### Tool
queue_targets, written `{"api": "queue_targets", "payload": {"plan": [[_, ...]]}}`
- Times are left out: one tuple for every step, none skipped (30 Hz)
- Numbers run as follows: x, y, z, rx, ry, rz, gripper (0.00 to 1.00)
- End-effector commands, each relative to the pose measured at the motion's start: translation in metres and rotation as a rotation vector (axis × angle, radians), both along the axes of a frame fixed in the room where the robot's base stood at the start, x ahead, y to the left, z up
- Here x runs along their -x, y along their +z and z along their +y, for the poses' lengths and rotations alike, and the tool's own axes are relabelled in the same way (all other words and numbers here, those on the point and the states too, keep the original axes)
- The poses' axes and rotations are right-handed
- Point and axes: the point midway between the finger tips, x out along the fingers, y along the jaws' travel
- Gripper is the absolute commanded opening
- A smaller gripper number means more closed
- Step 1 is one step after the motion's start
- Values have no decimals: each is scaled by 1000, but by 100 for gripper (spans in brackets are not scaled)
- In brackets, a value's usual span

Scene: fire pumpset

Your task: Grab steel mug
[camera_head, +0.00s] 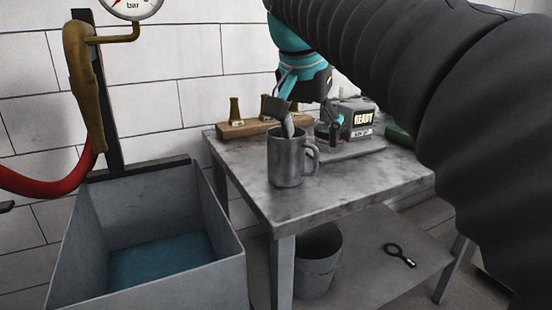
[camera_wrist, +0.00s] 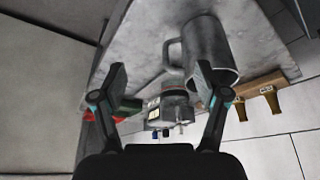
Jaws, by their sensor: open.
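The steel mug (camera_head: 287,162) stands upright near the front left of the grey table, its handle toward the right. My gripper (camera_head: 311,124) is open above the mug, one finger over or just inside its mouth and the other out past the handle side. In the wrist view, the mug (camera_wrist: 213,46) is at the upper right, with its handle (camera_wrist: 171,52) between the lines of my gripper's two fingers (camera_wrist: 160,80). The right finger overlaps the mug's rim; I cannot tell whether it touches. Nothing is held.
The table (camera_head: 345,190) also bears a wooden block with brass nozzles (camera_head: 234,110) and a device reading READY (camera_head: 362,118) behind the mug. A water tank (camera_head: 85,255) stands at the left. A bucket (camera_head: 318,262) and magnifier-like tool (camera_head: 399,254) are on the lower shelf.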

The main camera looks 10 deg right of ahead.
Motion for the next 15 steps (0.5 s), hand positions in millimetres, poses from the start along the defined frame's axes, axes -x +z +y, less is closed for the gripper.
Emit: {"api": "queue_targets", "payload": {"plan": [[-11,14,6,1,-44,-2,74],[-16,21,9,1,-74,-3,74],[-21,30,12,1,-113,-5,74],[-25,35,14,0,-142,-7,74],[-28,41,17,-2,-168,-10,74],[-31,47,20,-1,-200,-13,74],[-33,50,21,-2,-222,-13,74],[-35,54,23,-3,-243,-17,74],[-37,57,25,-5,-266,-19,74],[-38,60,26,-5,-280,-21,74],[-39,62,28,-5,-294,-22,74],[-40,63,29,-5,-306,-23,74],[-40,64,29,-5,-314,-23,74],[-40,63,29,-6,-320,-24,74],[-41,61,28,-6,-326,-24,74]]}}
